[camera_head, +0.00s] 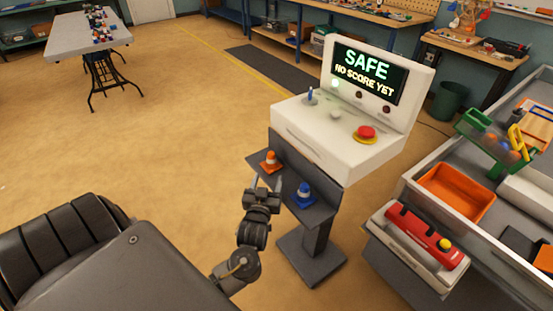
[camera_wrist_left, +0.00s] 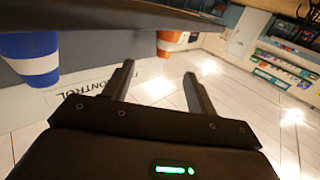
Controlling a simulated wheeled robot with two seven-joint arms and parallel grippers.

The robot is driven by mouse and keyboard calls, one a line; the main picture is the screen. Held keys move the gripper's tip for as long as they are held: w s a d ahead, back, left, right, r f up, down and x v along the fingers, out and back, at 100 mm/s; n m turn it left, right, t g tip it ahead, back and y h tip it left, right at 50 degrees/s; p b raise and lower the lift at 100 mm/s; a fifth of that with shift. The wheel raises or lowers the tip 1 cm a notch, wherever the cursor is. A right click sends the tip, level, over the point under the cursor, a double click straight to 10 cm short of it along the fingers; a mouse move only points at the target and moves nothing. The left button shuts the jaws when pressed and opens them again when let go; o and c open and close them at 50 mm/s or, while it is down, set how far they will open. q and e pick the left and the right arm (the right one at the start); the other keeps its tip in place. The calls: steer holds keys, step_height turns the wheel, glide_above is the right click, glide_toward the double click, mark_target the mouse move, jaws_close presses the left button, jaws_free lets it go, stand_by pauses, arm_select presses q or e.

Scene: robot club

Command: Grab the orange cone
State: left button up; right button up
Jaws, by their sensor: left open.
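The orange cone (camera_head: 270,161) with a white band stands on the dark shelf (camera_head: 322,212) under the white console. It also shows in the left wrist view (camera_wrist_left: 168,42), at the top centre, partly cut off by a dark edge. A blue cone (camera_head: 304,194) with a white band stands on the same shelf to its right; it fills the left of the left wrist view (camera_wrist_left: 30,62). My left gripper (camera_head: 267,183) is open and empty in front of the shelf. In the left wrist view its fingers (camera_wrist_left: 158,70) point toward the orange cone, apart from it. My right gripper is not in view.
The white console (camera_head: 325,147) has a red button (camera_head: 366,133) and a screen reading "SAFE NO SCORE YET" (camera_head: 369,76). At right are a grey bench, an orange bin (camera_head: 456,190) and a red device (camera_head: 425,237). Open floor lies to the left.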

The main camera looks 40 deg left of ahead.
mark_target(270, 160)
arm_select(q)
steer(key=x, duration=0.4)
steer(key=shift+w+a+r, duration=0.1)
steer(key=shift+w+a, duration=0.2)
steer(key=shift+w, duration=0.1)
steer(key=shift+w+a+r+p, duration=0.1)
steer(key=shift+w+a+p, duration=0.1)
steer(key=shift+a+p, duration=0.1)
steer(key=x, duration=0.4)
steer(key=shift+w+a+p, duration=0.1)
steer(key=shift+a+p, duration=0.25)
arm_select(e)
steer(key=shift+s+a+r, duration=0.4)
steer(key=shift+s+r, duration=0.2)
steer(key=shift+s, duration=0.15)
arm_select(q)
steer(key=c, duration=1.1)
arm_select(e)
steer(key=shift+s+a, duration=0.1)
